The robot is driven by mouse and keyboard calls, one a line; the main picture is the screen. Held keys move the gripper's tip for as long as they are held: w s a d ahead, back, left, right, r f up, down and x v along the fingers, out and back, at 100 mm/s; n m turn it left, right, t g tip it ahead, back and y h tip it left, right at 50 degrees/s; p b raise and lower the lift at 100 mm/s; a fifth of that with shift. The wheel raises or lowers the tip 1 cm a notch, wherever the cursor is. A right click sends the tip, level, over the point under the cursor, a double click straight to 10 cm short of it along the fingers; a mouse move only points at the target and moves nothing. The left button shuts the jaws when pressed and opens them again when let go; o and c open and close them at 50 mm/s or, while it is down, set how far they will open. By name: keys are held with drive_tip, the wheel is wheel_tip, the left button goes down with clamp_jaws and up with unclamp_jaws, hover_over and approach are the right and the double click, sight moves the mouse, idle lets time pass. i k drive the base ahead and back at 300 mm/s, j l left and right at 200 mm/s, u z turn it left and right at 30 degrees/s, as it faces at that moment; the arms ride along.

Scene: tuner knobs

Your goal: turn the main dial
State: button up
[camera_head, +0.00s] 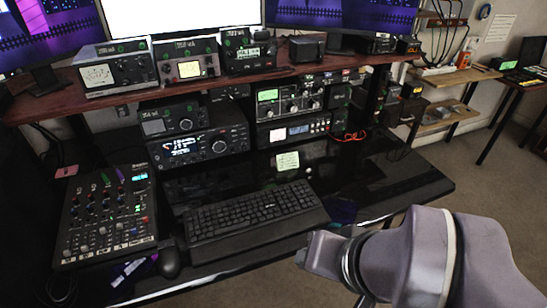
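A black radio (200,143) with a lit display sits on the desk under the wooden shelf, left of centre. A large round knob (219,146) on the right of its front looks like the main dial; its exact turn angle is too small to read. My arm comes in at the lower right, in front of the desk edge and well apart from the radio. The fingers of my gripper do not show, so nothing can be seen held.
A black keyboard (254,213) and a mouse (169,262) lie in front of the radio. A mixer (107,215) stands at left. Stacked radio units (290,100) stand right of the radio. The shelf (130,98) overhangs it. The desk's right part (385,180) is clear.

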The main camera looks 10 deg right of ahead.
sight(218, 145)
drive_tip(key=i+j, duration=0.1)
drive_tip(key=j, duration=0.25)
drive_tip(key=i+j, duration=0.1)
drive_tip(key=j, duration=0.25)
drive_tip(key=i+j, duration=0.1)
drive_tip(key=j, duration=0.25)
drive_tip(key=i+j+z, duration=0.1)
drive_tip(key=j, duration=0.25)
